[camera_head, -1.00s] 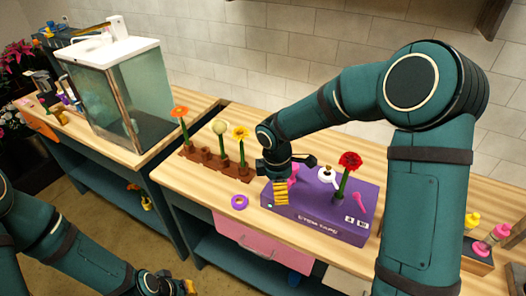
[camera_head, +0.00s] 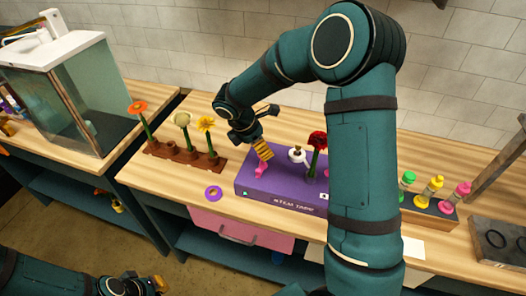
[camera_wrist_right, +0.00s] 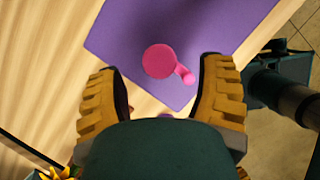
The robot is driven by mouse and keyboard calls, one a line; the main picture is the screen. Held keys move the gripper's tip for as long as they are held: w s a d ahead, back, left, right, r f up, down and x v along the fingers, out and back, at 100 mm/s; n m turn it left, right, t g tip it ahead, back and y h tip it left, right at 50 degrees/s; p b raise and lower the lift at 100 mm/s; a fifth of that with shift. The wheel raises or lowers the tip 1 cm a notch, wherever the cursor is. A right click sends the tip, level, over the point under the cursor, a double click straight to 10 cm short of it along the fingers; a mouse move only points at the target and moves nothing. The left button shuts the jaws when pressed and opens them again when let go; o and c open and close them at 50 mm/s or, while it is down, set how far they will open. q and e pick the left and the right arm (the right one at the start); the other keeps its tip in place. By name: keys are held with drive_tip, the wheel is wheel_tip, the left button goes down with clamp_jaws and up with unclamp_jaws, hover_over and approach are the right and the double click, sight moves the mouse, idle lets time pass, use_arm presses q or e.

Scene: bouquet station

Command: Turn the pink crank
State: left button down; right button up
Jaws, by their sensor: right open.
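The pink crank (camera_head: 260,169) stands at the left end of the purple box (camera_head: 285,187), which is marked "STEM TAPE". In the right wrist view the crank's round pink hub (camera_wrist_right: 158,61) and small side knob (camera_wrist_right: 188,78) lie ahead of and between the spread fingers. My right gripper (camera_head: 263,147) is just above and behind the crank, pointing down. In its wrist view the yellow pads (camera_wrist_right: 160,97) are apart, with nothing between them. My left gripper (camera_head: 150,286) is low at the bottom left, away from the box; its jaw gap is unclear.
A red flower (camera_head: 317,142) stands upright by the box beside a white round part (camera_head: 297,155). A purple tape ring (camera_head: 213,193) lies left of the box. A brown rack (camera_head: 185,155) holds several flowers. Coloured bottles (camera_head: 433,187) stand at right.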

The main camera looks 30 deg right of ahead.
sight(261, 163)
drive_tip(key=shift+x, duration=1.8)
drive_tip(key=c, duration=1.2)
